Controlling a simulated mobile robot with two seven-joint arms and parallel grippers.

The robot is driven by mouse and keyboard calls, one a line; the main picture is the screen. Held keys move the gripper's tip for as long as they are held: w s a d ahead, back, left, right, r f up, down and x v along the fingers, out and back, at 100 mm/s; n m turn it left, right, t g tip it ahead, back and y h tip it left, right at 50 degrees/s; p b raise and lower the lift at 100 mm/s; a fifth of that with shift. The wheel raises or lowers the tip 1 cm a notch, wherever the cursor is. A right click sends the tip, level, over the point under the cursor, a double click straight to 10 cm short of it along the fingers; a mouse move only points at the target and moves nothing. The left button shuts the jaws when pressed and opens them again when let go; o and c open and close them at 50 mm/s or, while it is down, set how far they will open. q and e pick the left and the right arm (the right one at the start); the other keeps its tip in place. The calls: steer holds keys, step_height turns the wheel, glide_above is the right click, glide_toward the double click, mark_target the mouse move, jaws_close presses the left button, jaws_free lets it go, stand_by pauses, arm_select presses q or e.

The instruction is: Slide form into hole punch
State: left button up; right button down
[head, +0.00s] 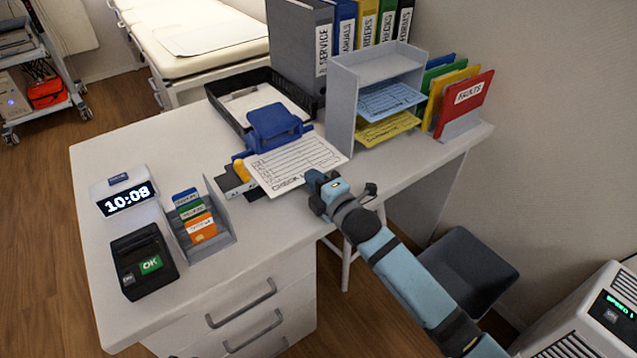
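The form (297,161), a white printed sheet, lies at the front of the blue hole punch (275,126) on the desk. Its far edge meets or overlaps the punch's front; I cannot tell whether it is inside the slot. My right gripper (320,183) is at the form's near right edge, overlapping it in the head view. Its fingertips are hidden, so I cannot see whether they are closed on the sheet. My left gripper is not in view.
A black paper tray (223,91) stands behind the punch. A grey shelf (343,95) with blue and yellow sheets is to the right. A yellow-and-grey item (238,174) sits left of the form. A card holder (222,236), clock and card terminal (143,262) are further left.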

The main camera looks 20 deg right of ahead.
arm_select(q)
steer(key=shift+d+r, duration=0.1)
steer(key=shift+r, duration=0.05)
arm_select(e)
steer(key=shift+w, duration=0.15)
steer(key=shift+w+a, duration=0.3)
steer(key=shift+w, duration=0.15)
stand_by(0.5)
steer(key=c, duration=1.8)
jaws_free()
steer(key=o, duration=0.5)
arm_select(q)
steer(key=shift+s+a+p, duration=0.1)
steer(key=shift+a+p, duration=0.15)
steer(key=shift+p, duration=0.75)
arm_select(e)
steer(key=v, duration=1.3)
steer(key=shift+s+d+r, duration=0.1)
steer(key=shift+s+d, duration=0.05)
steer(key=shift+s, duration=0.2)
